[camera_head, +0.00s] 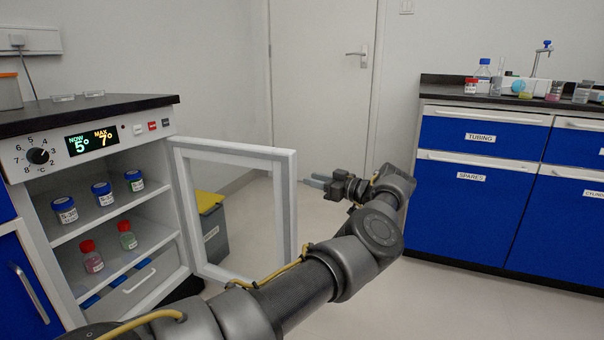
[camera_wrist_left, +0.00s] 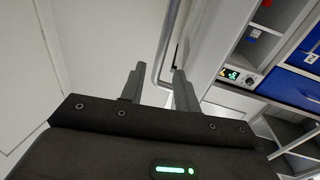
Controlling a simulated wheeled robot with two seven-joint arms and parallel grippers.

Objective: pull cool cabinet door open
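The cool cabinet (camera_head: 160,130) stands at the left. Its framed door (camera_head: 284,205) is swung wide open toward the right, and I see through its pane. My left gripper (camera_head: 312,180) is just right of the door's free edge, pointing left toward it. In the left wrist view its two fingers (camera_wrist_left: 158,88) are spread apart. The grey bar handle (camera_wrist_left: 163,62) runs down between and beyond them, with gaps showing on both sides. The handle is not clear in the head view. My right gripper is in neither view.
Labelled jars (camera_head: 102,193) stand on the cabinet shelves. A grey bin with a yellow lid (camera_head: 211,225) is behind the open door. Blue drawers (camera_head: 480,185) line the right. The floor between is clear.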

